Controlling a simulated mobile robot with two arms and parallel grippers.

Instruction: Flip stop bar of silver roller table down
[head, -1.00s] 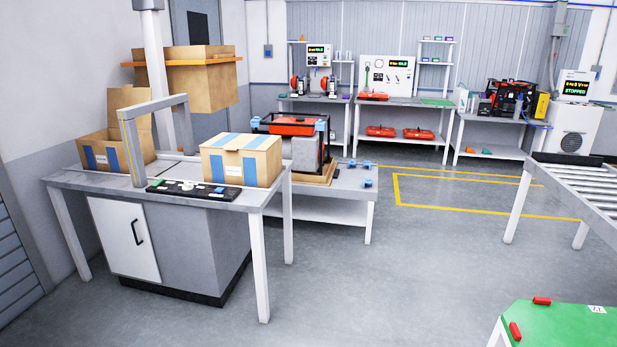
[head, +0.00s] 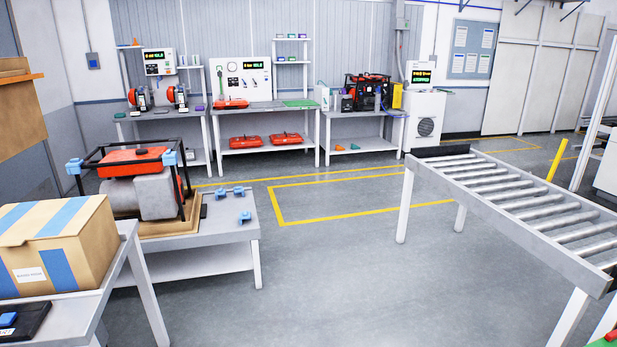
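The silver roller table (head: 560,262) stands at the right in the head view, with several metal rollers between grey side rails on white legs. A dark bar (head: 440,151) stands upright across its far left end, which looks like the stop bar. The near right part of the table is cut off by the frame edge. Neither of my grippers is in view.
A grey table with a caged red machine (head: 137,185) stands at the left, and a taped cardboard box (head: 85,235) on a table is nearer. Workbenches (head: 250,108) line the back wall. The floor (head: 330,270) between the left tables and the roller table is clear.

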